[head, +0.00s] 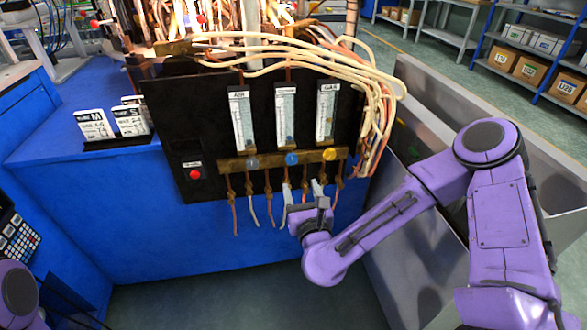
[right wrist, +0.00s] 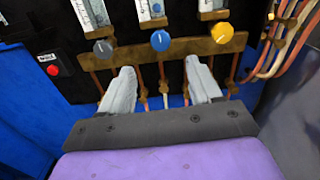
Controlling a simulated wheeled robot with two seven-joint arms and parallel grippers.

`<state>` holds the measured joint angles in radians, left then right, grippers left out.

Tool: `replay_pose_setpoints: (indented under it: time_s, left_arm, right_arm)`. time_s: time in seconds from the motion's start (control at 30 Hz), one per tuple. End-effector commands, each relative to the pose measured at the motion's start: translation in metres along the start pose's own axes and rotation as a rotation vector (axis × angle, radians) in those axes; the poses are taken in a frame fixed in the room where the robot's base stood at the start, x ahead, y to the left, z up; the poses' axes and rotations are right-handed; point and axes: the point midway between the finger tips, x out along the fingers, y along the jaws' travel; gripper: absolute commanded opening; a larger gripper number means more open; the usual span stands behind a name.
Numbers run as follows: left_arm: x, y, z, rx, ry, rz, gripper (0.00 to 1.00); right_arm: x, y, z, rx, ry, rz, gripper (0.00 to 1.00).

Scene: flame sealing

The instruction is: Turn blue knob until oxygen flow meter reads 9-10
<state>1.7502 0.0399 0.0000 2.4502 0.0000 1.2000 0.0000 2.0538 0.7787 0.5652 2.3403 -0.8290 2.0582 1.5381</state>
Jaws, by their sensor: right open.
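The blue knob (head: 291,158) sits in the middle of a brass bar on the black panel, below the oxygen flow meter (head: 286,115). The meter is a clear upright tube with a scale; its reading is too small to tell. My right gripper (head: 302,188) is open and empty, just below the bar. In the right wrist view, the blue knob (right wrist: 160,40) lies above and between the two grey fingertips (right wrist: 160,70). The fingers do not touch it. My left gripper is out of view; only a bit of my left arm shows at the lower left.
A grey knob (head: 251,162) under the air meter and a yellow knob (head: 329,154) under the gas meter flank the blue one. Thin hoses hang below the brass bar. A red button (head: 195,174) is at the panel's left. A grey metal bin (head: 398,215) stands at the right.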

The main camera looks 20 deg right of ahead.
Motion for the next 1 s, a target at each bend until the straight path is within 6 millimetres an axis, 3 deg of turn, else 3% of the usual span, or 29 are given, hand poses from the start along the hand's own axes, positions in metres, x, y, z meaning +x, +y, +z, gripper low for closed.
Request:
replay_pose_setpoints:
  time_s: [0.17,0.4,0.6,0.93,1.0]
  left_arm:
    - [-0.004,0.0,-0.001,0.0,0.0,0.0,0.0]
    - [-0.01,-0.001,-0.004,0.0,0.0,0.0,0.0]
    - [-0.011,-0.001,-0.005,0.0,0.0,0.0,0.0]
    - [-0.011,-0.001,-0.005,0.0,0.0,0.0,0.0]
    - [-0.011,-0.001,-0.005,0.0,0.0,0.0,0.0]
  right_arm:
    - [0.015,-0.001,0.0,0.046,0.002,-0.006,0.63]
    - [0.069,-0.001,-0.001,0.041,0.003,-0.004,0.63]
    - [0.099,-0.001,-0.002,0.041,0.005,-0.002,0.63]
    - [0.105,0.0,-0.003,0.04,0.006,-0.001,0.63]
    - [0.105,-0.001,-0.003,0.04,0.006,-0.001,0.41]
